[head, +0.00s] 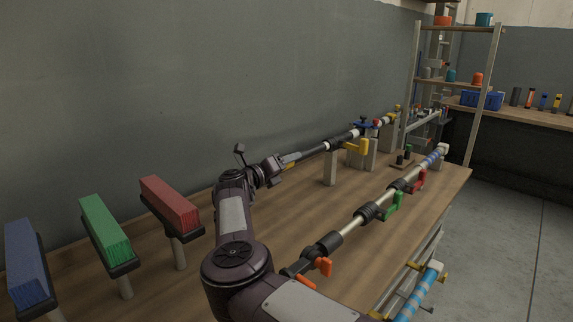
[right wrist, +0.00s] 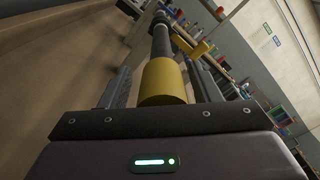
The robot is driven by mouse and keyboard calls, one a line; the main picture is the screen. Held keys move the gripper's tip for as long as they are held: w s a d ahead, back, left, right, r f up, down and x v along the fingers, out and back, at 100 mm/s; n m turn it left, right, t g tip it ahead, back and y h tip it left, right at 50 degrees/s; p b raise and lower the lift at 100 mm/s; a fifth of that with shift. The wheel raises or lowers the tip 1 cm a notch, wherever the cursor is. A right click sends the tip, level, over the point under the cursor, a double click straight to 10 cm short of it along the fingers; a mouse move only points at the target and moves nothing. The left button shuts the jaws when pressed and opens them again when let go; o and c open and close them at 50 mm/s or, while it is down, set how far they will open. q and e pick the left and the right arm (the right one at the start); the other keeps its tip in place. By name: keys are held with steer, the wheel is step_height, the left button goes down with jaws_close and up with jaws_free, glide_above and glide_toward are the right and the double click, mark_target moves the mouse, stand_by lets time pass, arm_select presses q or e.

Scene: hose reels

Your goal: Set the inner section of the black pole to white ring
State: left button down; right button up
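The black pole (head: 312,152) lies along the back of the bench, on wooden posts. Its near end is a yellow cylinder, clear in the right wrist view (right wrist: 163,82). A yellow lever (head: 358,146) sticks out near its middle. Further along, small white bands (head: 355,132) show near a blue knob (head: 366,124); which is the white ring is too small to tell. My right gripper (head: 280,166) is at the pole's near end. In the right wrist view its fingers (right wrist: 162,88) stand on both sides of the yellow end, open, with a narrow gap at the left. My left gripper is out of view.
A second pole (head: 350,226) with orange, green and red levers runs along the front. A blue striped pole (head: 418,293) is below the bench edge. A shelf (head: 455,85) stands behind.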

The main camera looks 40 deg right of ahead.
steer(key=shift+d, duration=0.1)
arm_select(q)
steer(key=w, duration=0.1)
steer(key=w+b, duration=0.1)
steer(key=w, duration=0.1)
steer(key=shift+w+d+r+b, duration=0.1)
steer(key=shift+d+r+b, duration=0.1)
steer(key=shift+b, duration=0.1)
arm_select(e)
step_height(320, 180, up, 20)
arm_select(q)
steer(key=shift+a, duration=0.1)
